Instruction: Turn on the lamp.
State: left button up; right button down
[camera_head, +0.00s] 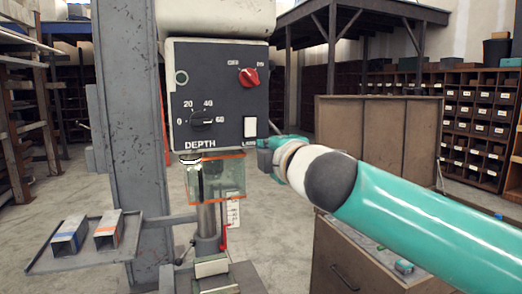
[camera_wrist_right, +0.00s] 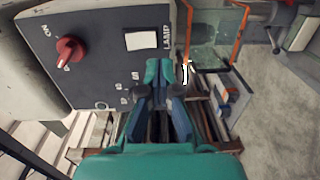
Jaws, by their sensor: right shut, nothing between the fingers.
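A dark control panel (camera_head: 218,98) faces me on the machine. Its white lamp switch (camera_head: 250,126) sits at the lower right, above a partly hidden label. The switch also shows in the wrist view (camera_wrist_right: 141,39), beside the word LAMP. My right gripper (camera_head: 268,157) is just below and right of the switch, at the panel's lower right corner. In the wrist view its fingertips (camera_wrist_right: 159,72) are together and empty, a little below the switch. I see a gap between them and the switch in the picture; the depth between them I cannot tell. My left gripper is out of view.
A red rotary knob (camera_head: 249,77) and a black depth dial (camera_head: 203,118) share the panel. A clear guard with orange edges (camera_head: 217,178) hangs below it. A tray (camera_head: 90,252) with metal blocks is at lower left. A brown cabinet (camera_head: 378,135) stands behind my right arm.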

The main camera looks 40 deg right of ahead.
jog(key=f+b+v, duration=0.1)
jog(key=v, duration=0.5)
jog(key=shift+s+a+f, duration=0.15)
jog(key=shift+s+a, duration=0.05)
jog(key=shift+s, duration=0.1)
